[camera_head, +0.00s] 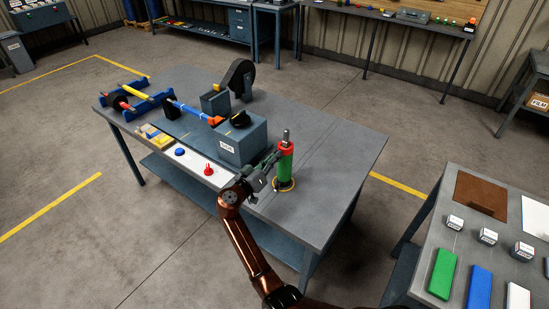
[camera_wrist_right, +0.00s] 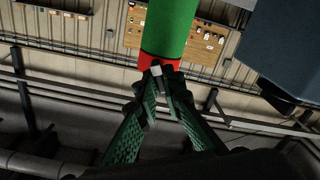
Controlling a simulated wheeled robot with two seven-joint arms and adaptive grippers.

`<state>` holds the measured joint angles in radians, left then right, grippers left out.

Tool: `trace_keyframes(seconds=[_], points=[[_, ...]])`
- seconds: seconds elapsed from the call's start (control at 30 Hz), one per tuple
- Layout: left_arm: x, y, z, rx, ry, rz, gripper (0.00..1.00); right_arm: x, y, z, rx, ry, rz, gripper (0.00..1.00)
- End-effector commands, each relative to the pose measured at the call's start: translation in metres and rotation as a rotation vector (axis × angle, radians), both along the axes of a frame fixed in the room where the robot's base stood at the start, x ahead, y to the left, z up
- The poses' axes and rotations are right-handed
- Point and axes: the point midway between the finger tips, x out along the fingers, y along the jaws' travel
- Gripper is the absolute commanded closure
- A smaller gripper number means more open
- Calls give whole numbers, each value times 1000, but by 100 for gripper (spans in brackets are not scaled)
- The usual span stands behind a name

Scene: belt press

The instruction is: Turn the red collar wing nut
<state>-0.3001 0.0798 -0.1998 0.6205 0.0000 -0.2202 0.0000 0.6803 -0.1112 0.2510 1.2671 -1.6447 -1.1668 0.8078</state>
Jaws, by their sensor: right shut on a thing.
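A green upright cylinder (camera_head: 285,167) stands near the right end of the grey table, with a red collar (camera_head: 286,147) around its top and a grey stub above. The right wrist view shows the green cylinder (camera_wrist_right: 170,25) and the red collar (camera_wrist_right: 146,61) with the picture turned over. My right gripper (camera_head: 273,160) reaches in from the left side of the cylinder. In the wrist view its fingertips (camera_wrist_right: 166,78) are close together at the collar, shut on the small pale wing nut (camera_wrist_right: 156,70). The fingers hide most of the nut. My left gripper is out of view.
A grey-blue machine block (camera_head: 241,140) stands left of the cylinder, with a red knob (camera_head: 208,170) and a blue button (camera_head: 180,152) on a white strip in front. Bare table (camera_head: 335,150) lies to the right. A second table (camera_head: 408,273) with labelled cubes and coloured blocks stands farther right.

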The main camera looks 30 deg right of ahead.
Motion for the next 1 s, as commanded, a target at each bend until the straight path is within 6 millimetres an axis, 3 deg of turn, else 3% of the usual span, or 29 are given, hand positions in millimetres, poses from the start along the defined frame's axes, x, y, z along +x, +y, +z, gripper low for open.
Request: trace_keyframes(seconds=[1.0], points=[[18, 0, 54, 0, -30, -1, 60, 1, 0, 3, -351, 839, 32, 100]])
